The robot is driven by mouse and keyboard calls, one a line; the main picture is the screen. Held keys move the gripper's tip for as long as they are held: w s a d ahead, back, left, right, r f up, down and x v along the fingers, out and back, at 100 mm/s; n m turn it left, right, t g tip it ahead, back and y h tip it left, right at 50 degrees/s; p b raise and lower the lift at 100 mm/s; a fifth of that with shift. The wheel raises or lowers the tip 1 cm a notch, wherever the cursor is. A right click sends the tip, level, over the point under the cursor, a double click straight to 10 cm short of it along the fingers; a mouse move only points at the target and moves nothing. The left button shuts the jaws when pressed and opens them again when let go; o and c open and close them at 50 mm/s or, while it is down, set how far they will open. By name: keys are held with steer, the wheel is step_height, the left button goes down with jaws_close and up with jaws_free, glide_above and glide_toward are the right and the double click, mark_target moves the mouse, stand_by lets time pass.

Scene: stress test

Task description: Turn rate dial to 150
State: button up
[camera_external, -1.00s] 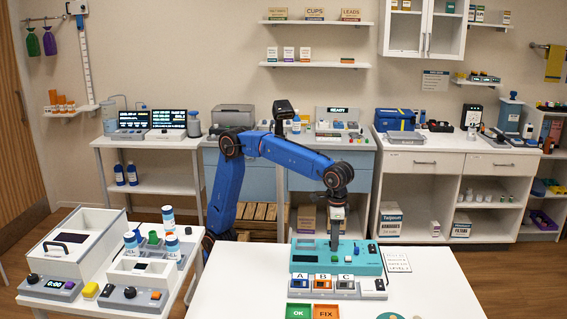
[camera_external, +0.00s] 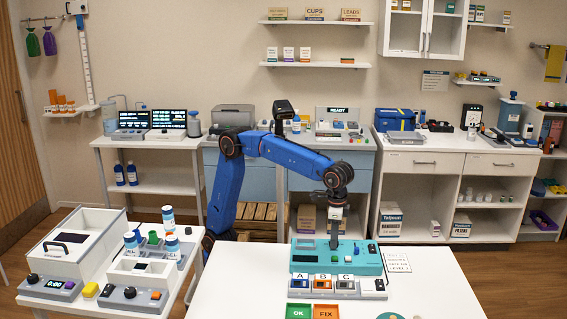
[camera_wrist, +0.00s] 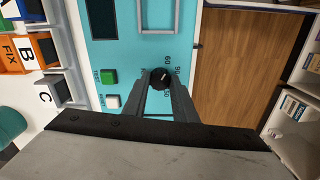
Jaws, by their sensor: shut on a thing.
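The rate dial (camera_wrist: 162,77) is a round black knob on a teal device panel (camera_wrist: 125,60). Printed numbers, including 60 and 90, run around its right side; others are partly hidden. A pale pointer mark shows on the knob, but its exact reading is too small to tell. My gripper (camera_wrist: 163,84) is shut on the dial, one finger on each side. In the external view my gripper (camera_external: 334,243) points down over the teal device (camera_external: 365,258), where the dial is hidden or too small to make out.
A green button (camera_wrist: 108,77) and a white button (camera_wrist: 112,101) sit left of the dial. The A, B, C modules (camera_external: 322,284) stand in front of the device. Green OK and orange FIX tiles (camera_external: 326,312) lie nearer.

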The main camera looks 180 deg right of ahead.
steer(key=m, duration=1.3)
steer(key=shift+m, duration=0.3)
steer(key=m, duration=1)
stand_by(0.4)
steer(key=o, duration=1)
steer(key=shift+o, duration=0.2)
steer(key=shift+r, duration=0.1)
